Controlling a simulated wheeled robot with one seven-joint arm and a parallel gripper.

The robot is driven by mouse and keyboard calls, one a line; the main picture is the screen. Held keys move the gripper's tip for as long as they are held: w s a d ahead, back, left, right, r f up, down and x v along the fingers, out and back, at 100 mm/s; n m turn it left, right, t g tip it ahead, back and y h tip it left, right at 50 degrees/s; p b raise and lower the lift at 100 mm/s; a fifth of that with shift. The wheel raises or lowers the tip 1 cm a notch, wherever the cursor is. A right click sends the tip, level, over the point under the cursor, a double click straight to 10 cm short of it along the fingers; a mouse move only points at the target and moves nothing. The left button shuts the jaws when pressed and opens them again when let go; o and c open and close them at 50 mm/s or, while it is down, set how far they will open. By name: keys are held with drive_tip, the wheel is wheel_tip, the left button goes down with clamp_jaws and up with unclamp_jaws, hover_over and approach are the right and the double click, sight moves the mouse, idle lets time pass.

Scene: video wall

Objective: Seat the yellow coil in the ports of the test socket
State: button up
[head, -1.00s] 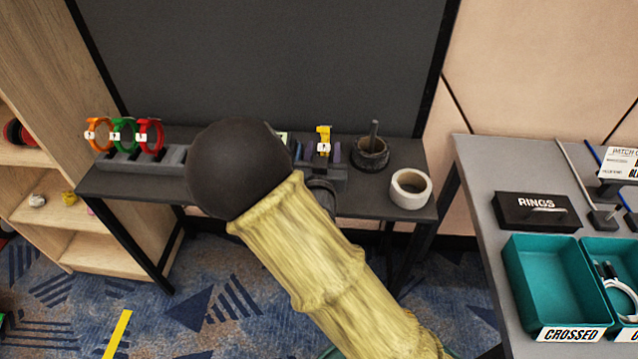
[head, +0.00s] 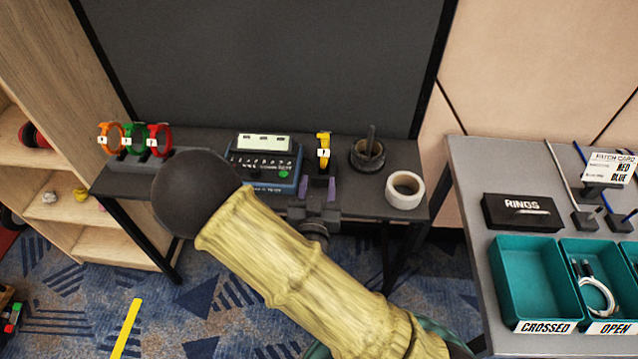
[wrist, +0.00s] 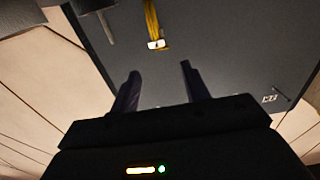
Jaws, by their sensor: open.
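The yellow coil (head: 323,150) stands upright on the dark bench, seen nearly edge-on, with a small white tag. It also shows in the wrist view (wrist: 153,22), beyond the fingertips. A dark blue tester box (head: 262,163) with a pale display and a green button stands just left of the coil; it looks like the test socket, but its ports cannot be made out. My gripper (head: 318,184) is open and empty, in front of the coil and apart from it. Its two purple fingers also show spread in the wrist view (wrist: 158,72).
Orange (head: 110,138), green (head: 133,139) and red (head: 158,140) coils stand at the bench's left. A dark spool with a post (head: 367,155) and a white tape roll (head: 405,189) stand right of the yellow coil. A grey table (head: 465,185) holds teal bins (head: 540,285).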

drive_tip(key=shift+s+r+p, duration=0.1)
drive_tip(key=shift+r+p, duration=0.1)
drive_tip(key=shift+p, duration=0.25)
drive_tip(key=shift+s+d+f+p, duration=0.15)
drive_tip(key=shift+s+p, duration=0.25)
drive_tip(key=shift+p, duration=0.55)
drive_tip(key=shift+s+d+f+p, duration=0.1)
drive_tip(key=shift+s+p, duration=0.25)
drive_tip(key=shift+p, duration=0.55)
